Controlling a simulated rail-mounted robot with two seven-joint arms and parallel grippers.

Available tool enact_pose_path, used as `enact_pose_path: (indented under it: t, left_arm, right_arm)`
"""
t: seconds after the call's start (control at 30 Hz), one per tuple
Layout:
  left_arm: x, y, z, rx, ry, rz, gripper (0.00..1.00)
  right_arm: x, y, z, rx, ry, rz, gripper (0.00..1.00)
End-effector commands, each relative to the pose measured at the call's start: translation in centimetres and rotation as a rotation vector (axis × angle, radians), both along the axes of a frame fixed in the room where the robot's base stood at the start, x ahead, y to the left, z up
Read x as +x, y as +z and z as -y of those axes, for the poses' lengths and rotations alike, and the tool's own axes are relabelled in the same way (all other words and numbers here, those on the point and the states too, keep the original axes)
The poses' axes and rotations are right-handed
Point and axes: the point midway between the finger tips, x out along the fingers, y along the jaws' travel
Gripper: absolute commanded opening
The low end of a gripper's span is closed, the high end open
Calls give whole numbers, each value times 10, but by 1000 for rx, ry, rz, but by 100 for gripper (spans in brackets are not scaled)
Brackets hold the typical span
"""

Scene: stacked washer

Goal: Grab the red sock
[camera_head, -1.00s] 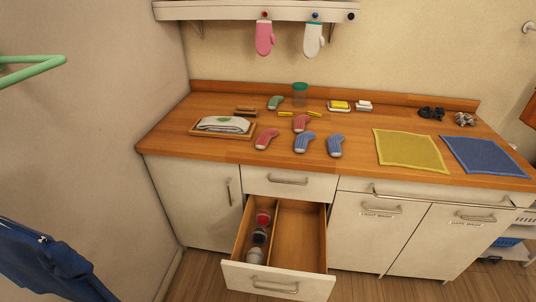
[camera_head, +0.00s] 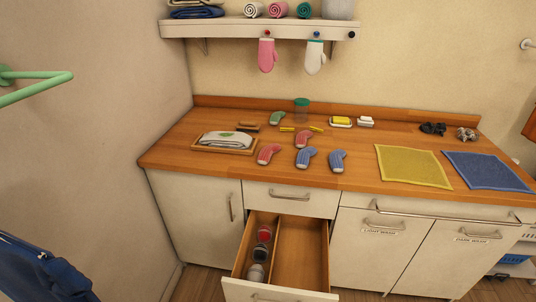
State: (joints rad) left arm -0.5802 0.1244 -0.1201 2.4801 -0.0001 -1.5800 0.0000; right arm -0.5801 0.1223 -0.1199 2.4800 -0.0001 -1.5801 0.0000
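Two red socks lie on the wooden counter: one toward the front left (camera_head: 268,154) and one a little behind it to the right (camera_head: 302,138). A rolled red item (camera_head: 264,233), perhaps a sock, sits in the left compartment of the open drawer (camera_head: 287,255), with a dark one (camera_head: 260,252) and a grey one (camera_head: 256,272) in front of it. Neither of my grippers is in view.
On the counter (camera_head: 200,175) lie two blue socks (camera_head: 305,157) (camera_head: 337,160), a green sock (camera_head: 277,117), a tray with folded cloth (camera_head: 225,141), a jar (camera_head: 301,109), a yellow mat (camera_head: 413,166) and a blue mat (camera_head: 487,170). The drawer's right compartment is empty. A shelf (camera_head: 225,28) hangs above.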

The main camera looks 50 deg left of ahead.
Motion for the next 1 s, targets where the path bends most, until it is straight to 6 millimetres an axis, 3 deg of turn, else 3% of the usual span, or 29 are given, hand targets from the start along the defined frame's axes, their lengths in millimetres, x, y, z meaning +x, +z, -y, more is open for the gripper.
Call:
enact_pose_path:
  t: [0.3, 0.73, 1.0]
  left_arm:
    - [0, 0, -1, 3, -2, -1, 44]
    - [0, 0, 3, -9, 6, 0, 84]
    - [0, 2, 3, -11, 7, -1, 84]
  right_arm:
    - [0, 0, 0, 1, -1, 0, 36]
    - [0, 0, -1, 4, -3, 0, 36]
    - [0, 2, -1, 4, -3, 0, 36]
